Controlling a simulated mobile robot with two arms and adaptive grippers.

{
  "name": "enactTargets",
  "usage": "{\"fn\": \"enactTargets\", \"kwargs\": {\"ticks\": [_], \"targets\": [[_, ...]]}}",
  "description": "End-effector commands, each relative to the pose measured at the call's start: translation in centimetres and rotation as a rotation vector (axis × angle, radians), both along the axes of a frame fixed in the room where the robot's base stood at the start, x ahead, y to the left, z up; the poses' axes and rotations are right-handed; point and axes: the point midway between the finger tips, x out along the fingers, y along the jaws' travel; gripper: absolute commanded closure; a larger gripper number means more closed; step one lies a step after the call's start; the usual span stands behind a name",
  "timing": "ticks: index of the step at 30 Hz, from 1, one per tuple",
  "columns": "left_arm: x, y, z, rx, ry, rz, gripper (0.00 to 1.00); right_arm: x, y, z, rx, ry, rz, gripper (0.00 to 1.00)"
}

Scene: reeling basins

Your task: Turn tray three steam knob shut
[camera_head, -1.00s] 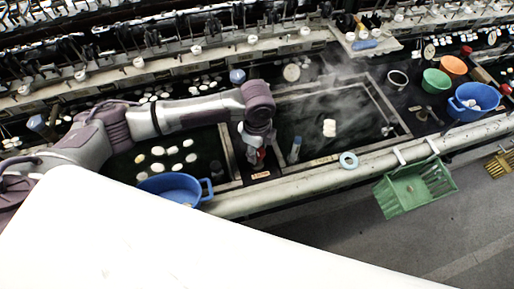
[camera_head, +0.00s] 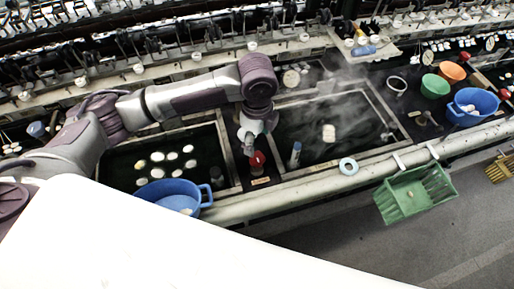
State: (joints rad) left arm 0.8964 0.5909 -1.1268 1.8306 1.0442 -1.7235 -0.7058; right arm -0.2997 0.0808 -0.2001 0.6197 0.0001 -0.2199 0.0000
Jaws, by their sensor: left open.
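A red knob (camera_head: 257,160) stands on the dark strip between two basins, above a small orange label (camera_head: 260,181). I cannot read the label or tell the knob's turned position. My left gripper (camera_head: 250,149) points down from the wrist just behind and left of the knob. It is open; the fingers are small, and I cannot tell whether they touch the knob. A steaming basin (camera_head: 376,146) with a pale clump in it lies to the right. My right gripper is not in view.
A blue-capped cylinder (camera_head: 295,154) stands right of the knob, and a dark one (camera_head: 216,175) stands left. A blue bowl (camera_head: 168,193) sits at the front left. A pale ring (camera_head: 348,166) and a green basket (camera_head: 412,193) are along the front rail.

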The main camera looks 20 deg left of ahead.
Motion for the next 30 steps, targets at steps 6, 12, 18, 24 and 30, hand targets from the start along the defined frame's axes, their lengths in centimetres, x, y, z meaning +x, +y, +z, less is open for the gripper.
{"fn": "enactTargets", "kwargs": {"ticks": [6,12,18,24,30], "targets": [[0.0,0.0,2.8,0.000,0.000,0.000,0.29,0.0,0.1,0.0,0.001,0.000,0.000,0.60],[0.0,0.0,3.4,0.001,0.001,-0.001,0.29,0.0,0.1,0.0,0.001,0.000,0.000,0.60],[0.0,0.0,3.4,0.000,0.001,-0.001,0.29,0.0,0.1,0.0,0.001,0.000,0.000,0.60],[0.0,0.0,3.4,0.000,0.001,-0.001,0.29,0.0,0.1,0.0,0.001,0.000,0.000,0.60],[-0.1,0.0,3.3,0.000,0.002,-0.001,0.29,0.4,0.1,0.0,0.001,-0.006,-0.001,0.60]]}}
